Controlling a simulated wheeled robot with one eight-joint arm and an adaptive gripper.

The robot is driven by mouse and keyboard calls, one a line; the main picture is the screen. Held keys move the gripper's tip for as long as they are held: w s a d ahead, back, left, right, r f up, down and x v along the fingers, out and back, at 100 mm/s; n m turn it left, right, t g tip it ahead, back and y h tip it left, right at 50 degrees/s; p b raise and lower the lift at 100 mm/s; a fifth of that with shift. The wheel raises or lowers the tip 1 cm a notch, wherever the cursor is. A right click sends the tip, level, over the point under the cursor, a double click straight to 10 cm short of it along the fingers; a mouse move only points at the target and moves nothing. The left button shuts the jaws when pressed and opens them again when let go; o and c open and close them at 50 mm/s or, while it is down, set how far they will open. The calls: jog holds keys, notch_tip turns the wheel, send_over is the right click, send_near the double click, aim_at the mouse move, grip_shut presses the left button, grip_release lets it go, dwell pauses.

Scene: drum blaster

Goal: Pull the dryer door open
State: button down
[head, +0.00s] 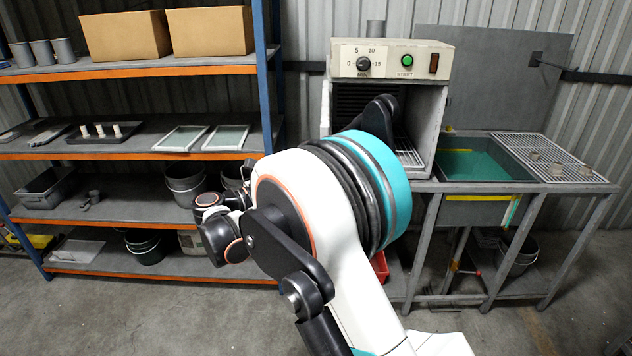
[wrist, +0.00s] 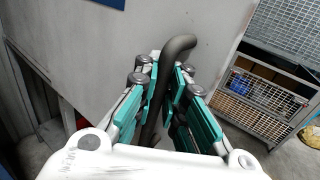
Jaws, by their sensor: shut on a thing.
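The dryer (head: 392,58) is a pale box with a dial, a green start button and an amber switch, standing on a grey bench. Its front is open, showing a dark grille and a wire rack (head: 410,156) inside. A narrow pale strip at its left side (head: 325,108) looks like the door seen nearly edge-on; my arm covers much of it. In the wrist view, the grey door panel (wrist: 100,45) bears a dark curved handle (wrist: 179,46). My gripper (wrist: 165,78) is shut around this handle, with its teal pads on both sides. The head view hides my gripper behind my arm.
A shelf rack (head: 150,153) with boxes, trays and buckets stands at the left. Right of the dryer are a teal-lined sink (head: 475,165) and a wire drainer (head: 570,160). A wire cage (wrist: 262,95) stands at the right in the wrist view. Floor is clear in front.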

jog(key=shift+s+a+f, duration=0.15)
jog(key=shift+a, duration=0.05)
jog(key=c, duration=1.7)
grip_release()
jog(key=shift+s+a, duration=0.15)
jog(key=shift+s, duration=0.05)
jog(key=shift+o, duration=0.2)
jog(key=shift+w, duration=0.1)
jog(key=v, duration=1.1)
jog(key=shift+s+a, duration=0.25)
jog(key=shift+a, duration=0.05)
